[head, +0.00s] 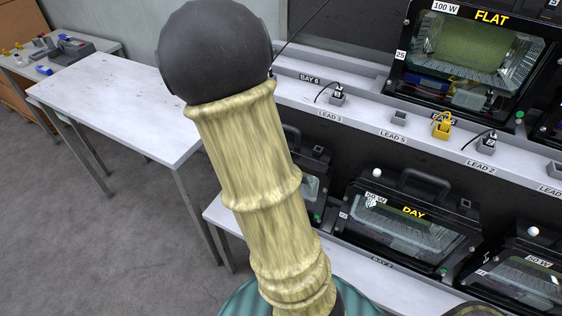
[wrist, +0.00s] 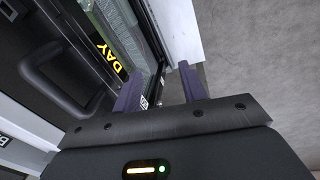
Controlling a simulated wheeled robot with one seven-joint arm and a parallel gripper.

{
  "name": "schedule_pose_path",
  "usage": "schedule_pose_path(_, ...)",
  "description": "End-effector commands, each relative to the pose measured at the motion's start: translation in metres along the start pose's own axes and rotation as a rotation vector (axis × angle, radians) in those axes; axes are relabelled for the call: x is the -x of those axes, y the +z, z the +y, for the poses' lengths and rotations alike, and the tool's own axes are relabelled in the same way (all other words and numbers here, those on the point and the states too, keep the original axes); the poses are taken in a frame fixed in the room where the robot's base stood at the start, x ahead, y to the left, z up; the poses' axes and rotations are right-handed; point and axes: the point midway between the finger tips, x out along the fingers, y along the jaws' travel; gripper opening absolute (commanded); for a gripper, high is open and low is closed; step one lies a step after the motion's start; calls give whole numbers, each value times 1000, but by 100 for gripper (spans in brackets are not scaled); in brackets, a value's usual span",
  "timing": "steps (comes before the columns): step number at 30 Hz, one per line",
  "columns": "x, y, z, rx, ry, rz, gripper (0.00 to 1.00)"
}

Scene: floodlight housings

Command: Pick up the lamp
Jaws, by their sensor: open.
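Several black floodlight lamps stand on the shelves. The lamp labelled DAY (head: 405,236) sits on the lower shelf in the head view, with a carry handle on top and a glass front. Part of it, with its handle, fills the left of the wrist view (wrist: 55,78). The lamp labelled FLAT (head: 470,55) stands on the upper shelf. Another lamp (head: 520,272) is at lower right, and one more is partly hidden behind my arm. My gripper (wrist: 160,72) is open, its two purple fingers apart near the DAY lamp's front edge, with nothing clearly held between them.
The upper shelf (head: 350,122) carries labelled leads, plugs and small grey blocks. A white table (head: 120,95) stands at left, mostly bare. A farther table holds small tools. Grey floor (head: 80,240) is open at lower left. My arm covers the middle of the head view.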

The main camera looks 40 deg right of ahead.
Motion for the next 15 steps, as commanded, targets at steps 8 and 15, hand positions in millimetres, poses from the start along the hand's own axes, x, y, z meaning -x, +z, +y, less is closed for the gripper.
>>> schedule_pose_path(8,80,-12,64,85,63,-63,42)
schedule_pose_path(15,137,-18,113,166,118,-125,42)
